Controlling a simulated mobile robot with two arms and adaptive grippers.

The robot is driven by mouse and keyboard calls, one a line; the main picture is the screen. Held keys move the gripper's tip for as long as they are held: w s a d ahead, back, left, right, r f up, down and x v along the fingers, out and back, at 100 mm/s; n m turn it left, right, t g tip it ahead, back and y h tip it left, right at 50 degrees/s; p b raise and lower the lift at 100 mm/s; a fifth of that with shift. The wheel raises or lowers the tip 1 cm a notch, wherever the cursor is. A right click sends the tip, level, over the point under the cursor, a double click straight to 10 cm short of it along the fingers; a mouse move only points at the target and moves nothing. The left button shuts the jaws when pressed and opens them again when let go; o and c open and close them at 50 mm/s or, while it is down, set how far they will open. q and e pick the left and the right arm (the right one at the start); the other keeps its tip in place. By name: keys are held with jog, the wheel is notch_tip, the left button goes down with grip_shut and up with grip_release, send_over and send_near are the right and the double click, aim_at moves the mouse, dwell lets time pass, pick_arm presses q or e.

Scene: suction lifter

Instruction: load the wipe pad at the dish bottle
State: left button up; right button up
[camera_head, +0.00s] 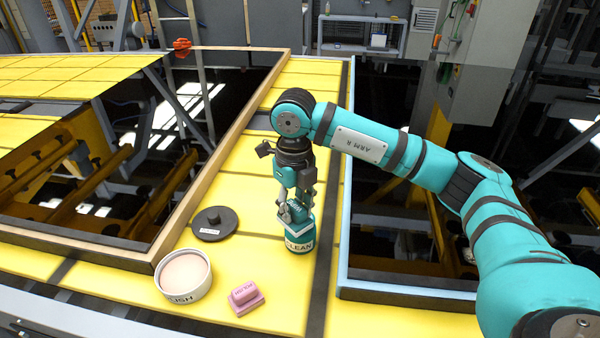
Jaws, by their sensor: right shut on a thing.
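My right gripper (296,202) points down, shut on a small teal thing that looks like the wipe pad (293,212); the fingers hide much of it. The pad is right at the top of a round container labelled CLEAN (299,244), which looks like the dish bottle and stands upright on the yellow surface. I cannot tell whether pad and bottle touch. My left gripper is not in view.
A white round dish labelled POLISH (176,297) holds a cream-coloured filling. A pink block (246,297) and a black disc with a knob (214,223) lie nearby on the yellow panel (250,190). Dark framed openings lie left and right.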

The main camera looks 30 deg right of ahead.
aim_at(300, 204)
jog(key=w+d+r+m+p, duration=0.1)
jog(key=w+d+m, duration=0.1)
jog(key=m, duration=0.7)
jog(key=w+d+r+m+p, duration=0.1)
jog(key=w+d+r+m, duration=0.1)
jog(key=m, duration=0.8)
pick_arm(q)
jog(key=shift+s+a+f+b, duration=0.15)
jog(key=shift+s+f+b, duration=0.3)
jog(key=shift+b, duration=1.2)
pick_arm(e)
jog(key=shift+w+a+f, duration=0.1)
jog(key=shift+f, duration=1.55)
jog(key=shift+w+a+f, duration=0.1)
jog(key=shift+f, duration=1.5)
pick_arm(q)
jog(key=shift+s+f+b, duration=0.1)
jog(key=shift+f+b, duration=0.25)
jog(key=shift+b, duration=0.05)
pick_arm(e)
jog(key=shift+s+f, duration=0.1)
jog(key=shift+f, duration=0.45)
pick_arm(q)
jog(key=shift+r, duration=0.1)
pick_arm(e)
jog(key=shift+r, duration=0.1)
